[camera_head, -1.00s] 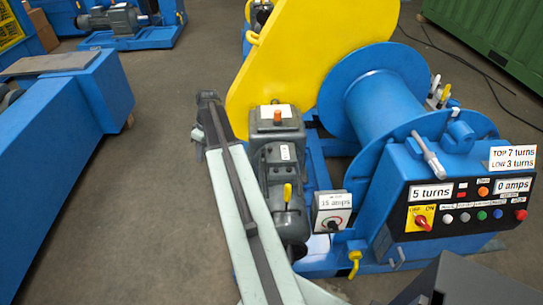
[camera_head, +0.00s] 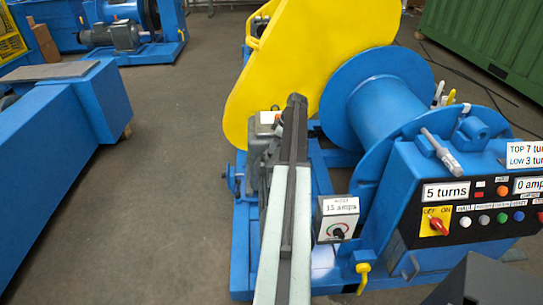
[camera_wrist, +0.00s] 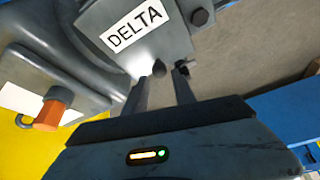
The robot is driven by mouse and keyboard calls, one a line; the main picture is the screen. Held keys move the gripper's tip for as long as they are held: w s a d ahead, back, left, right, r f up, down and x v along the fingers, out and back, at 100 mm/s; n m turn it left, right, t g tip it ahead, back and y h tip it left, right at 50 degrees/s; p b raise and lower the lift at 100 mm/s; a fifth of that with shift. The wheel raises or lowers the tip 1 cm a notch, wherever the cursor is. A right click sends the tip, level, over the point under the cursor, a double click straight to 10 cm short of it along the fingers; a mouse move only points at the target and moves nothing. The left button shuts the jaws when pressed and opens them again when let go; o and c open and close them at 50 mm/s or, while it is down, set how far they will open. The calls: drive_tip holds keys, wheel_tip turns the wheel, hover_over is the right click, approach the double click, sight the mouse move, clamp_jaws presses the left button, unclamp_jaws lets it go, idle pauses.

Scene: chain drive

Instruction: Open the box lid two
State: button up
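In the wrist view a grey box part with a "DELTA" label (camera_wrist: 135,24) lies at the top, beyond my fingertips. A dark rounded knob (camera_wrist: 159,68) shows below it. My gripper (camera_wrist: 164,72) has its two fingers apart, with the knob showing between the tips; I cannot tell whether they touch it. Which part is lid two is not clear.
The yellow guard (camera_head: 300,50) and the blue drum (camera_head: 385,115) stand just beyond my arm. A "15 amps" box (camera_head: 338,228) and the control panel (camera_head: 465,210) are to the right. Open floor (camera_head: 170,190) lies to the left, before a blue frame (camera_head: 60,160).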

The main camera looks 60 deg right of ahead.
drive_tip(key=b+x, duration=0.1)
drive_tip(key=x, duration=0.2)
drive_tip(key=shift+b, duration=0.3)
clamp_jaws()
drive_tip(key=shift+d+r, duration=0.1)
idle(0.9)
